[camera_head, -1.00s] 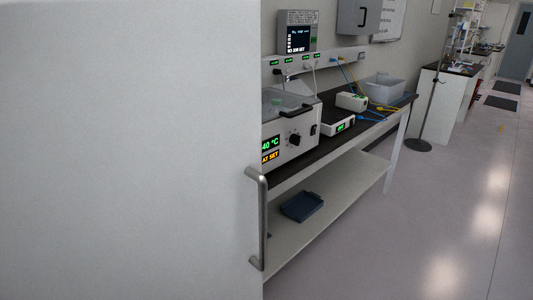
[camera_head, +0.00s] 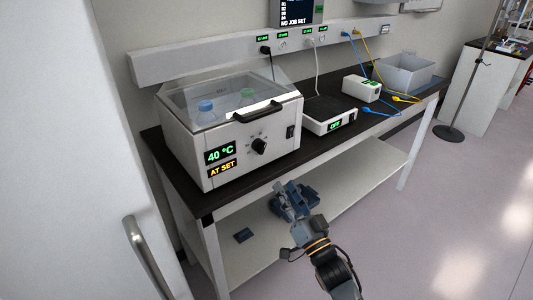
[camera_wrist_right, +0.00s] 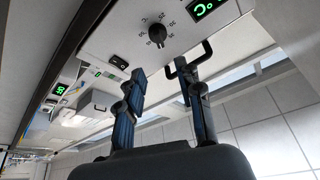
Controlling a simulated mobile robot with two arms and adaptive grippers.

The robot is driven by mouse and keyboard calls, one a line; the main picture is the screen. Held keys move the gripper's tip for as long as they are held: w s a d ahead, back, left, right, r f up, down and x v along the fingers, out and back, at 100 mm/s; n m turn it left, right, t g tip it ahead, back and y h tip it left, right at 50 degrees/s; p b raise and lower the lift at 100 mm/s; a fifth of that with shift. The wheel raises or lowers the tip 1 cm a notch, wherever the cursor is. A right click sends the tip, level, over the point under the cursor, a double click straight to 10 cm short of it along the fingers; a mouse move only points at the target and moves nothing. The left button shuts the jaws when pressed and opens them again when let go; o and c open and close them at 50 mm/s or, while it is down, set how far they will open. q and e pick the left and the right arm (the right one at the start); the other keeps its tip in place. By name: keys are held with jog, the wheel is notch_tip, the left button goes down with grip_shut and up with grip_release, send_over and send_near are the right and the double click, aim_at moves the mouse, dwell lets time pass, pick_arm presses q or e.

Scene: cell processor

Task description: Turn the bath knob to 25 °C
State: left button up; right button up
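The water bath (camera_head: 190,150) is a light box with a clear lid on the dark bench top. Its black knob (camera_head: 259,146) is on the front panel, right of a display (camera_head: 220,155) reading 40 °C over AT SET. The knob (camera_wrist_right: 157,34) and its number scale also show in the right wrist view, with the picture turned over. My right gripper (camera_head: 294,194) is below and in front of the bath, apart from the knob. In the right wrist view its fingers (camera_wrist_right: 161,70) are spread and empty. My left gripper is not in view.
The bath's lid handle (camera_head: 257,112) and a black switch (camera_head: 290,132) are near the knob. A flat device reading OFF (camera_head: 318,122) stands right of the bath. A cabinet door with a handle (camera_head: 147,256) is at the left. The lower shelf (camera_head: 375,165) lies under the bench.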

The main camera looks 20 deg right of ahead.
aim_at(264, 149)
jog(key=p+x, duration=0.2)
jog(key=x, duration=0.9)
jog(key=shift+w, duration=0.2)
jog(key=shift+w+a+r, duration=0.1)
jog(key=shift+w+a, duration=0.05)
jog(key=shift+w, duration=0.4)
grip_shut()
